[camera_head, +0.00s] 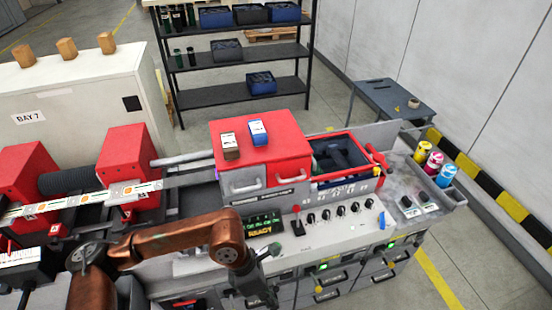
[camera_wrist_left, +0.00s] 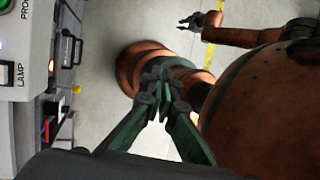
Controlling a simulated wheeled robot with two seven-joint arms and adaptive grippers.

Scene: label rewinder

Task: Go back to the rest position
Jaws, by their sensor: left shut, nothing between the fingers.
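My left arm (camera_head: 170,238), copper-coloured, comes in from the left in the head view and reaches across the front of the label rewinder. My left gripper (camera_head: 260,282) hangs in front of the machine's control panel, below the green READY display (camera_head: 260,226). In the left wrist view its dark green fingers (camera_wrist_left: 160,78) meet at the tips with nothing between them. My right gripper (camera_wrist_left: 192,20) shows small at the top of the left wrist view, at the end of a copper arm above the floor. Its finger state is too small to tell.
The machine's panel with knobs (camera_head: 340,213) and the drawers (camera_head: 335,280) lie close to my left gripper. Colored bottles (camera_head: 434,163) stand at the right. Open floor (camera_wrist_left: 110,80) shows beside the machine.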

